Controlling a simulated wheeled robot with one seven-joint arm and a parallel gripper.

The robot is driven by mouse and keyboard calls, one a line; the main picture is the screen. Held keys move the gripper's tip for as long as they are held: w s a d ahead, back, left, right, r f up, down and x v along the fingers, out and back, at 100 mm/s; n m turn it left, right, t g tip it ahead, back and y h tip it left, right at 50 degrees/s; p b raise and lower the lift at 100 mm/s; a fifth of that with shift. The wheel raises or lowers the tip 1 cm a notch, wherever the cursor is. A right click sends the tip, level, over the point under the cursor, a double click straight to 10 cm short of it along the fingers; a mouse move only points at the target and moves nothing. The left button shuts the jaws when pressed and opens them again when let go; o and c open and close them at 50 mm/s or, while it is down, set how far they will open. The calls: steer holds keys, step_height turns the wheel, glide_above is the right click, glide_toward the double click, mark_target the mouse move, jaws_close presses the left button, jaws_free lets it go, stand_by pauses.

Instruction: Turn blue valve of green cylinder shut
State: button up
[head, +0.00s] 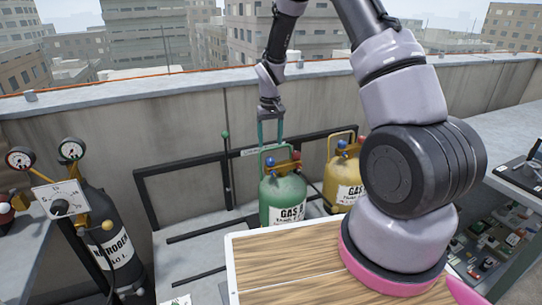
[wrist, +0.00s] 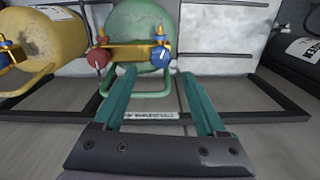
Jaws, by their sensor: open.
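The green cylinder (head: 283,200) stands upright beyond the wooden board, labelled GAS. Its blue valve (head: 270,162) is on the left of the brass manifold, with a red valve (head: 296,156) on the right. My gripper (head: 270,146) is open and points down over the cylinder's top. In the wrist view the green cylinder (wrist: 140,18) is at the top. The blue valve (wrist: 160,56), with a white mark, appears just beyond and between my open fingertips (wrist: 160,74); the red valve (wrist: 97,57) is left of them. I cannot tell whether a finger touches the cylinder's green handle (wrist: 150,94).
A yellow cylinder (head: 346,180) with its own blue and red valves stands right of the green one. A black nitrogen cylinder (head: 112,240) with gauges is at left. A black rail frame (head: 190,166) and concrete wall lie behind. The wooden board (head: 285,262) is in front.

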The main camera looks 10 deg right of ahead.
mark_target(270, 158)
step_height(270, 158, down, 7)
steer(key=shift+f, duration=0.2)
jaws_close()
